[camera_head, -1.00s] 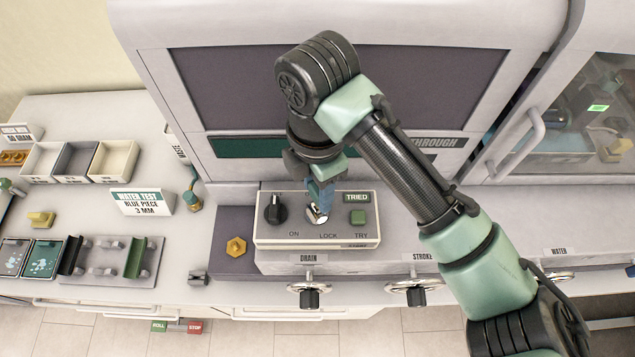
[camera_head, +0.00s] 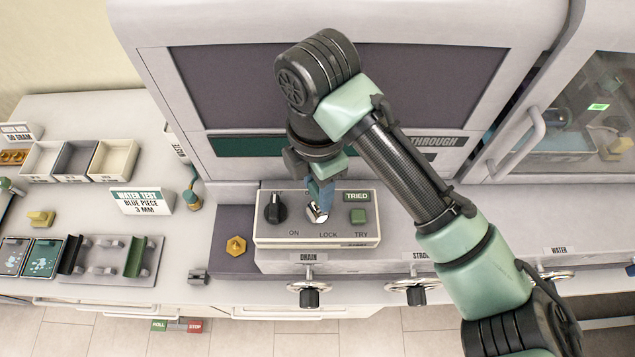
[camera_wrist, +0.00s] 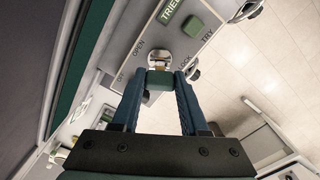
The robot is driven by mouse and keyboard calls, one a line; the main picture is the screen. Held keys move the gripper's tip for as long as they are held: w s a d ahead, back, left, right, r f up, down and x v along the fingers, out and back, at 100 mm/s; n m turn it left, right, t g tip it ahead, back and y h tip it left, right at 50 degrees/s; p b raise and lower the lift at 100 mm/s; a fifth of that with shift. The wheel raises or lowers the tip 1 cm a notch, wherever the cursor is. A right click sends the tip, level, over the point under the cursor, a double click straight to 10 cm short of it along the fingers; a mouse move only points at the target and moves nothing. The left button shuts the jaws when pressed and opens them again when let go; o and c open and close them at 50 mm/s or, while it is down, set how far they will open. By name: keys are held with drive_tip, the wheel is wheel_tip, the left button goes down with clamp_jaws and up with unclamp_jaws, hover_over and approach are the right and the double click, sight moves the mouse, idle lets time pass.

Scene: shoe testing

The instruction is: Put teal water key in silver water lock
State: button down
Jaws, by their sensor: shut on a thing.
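The silver water lock (camera_head: 316,214) is a round metal piece on the front panel of a pale control box, between a black knob and a green button. It also shows in the wrist view (camera_wrist: 187,52). My gripper (camera_head: 320,196) is directly over the lock, pointing down at it. In the wrist view my gripper (camera_wrist: 160,84) is shut on the teal water key (camera_wrist: 160,78), a small block between its blue fingertips. The key's far end meets or overlaps the lock in that view. I cannot tell how deep it sits, as the fingers hide part of it.
The control box (camera_head: 350,236) carries a black knob (camera_head: 276,210) and a green button (camera_head: 358,216), with a "TRIED" label above the button. Valve handwheels (camera_head: 309,292) stand below it. A yellow hex piece (camera_head: 236,246) lies to the left. The cabinet front rises close behind my arm.

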sight(317, 197)
drive_tip(key=shift+f+b, duration=1.4)
drive_tip(key=shift+f, duration=0.2)
idle(0.3)
drive_tip(key=shift+c, duration=1.7)
unclamp_jaws()
wheel_tip(317, 197, up, 13)
drive_tip(key=shift+r+b, duration=0.1)
drive_tip(key=shift+b, duration=0.4)
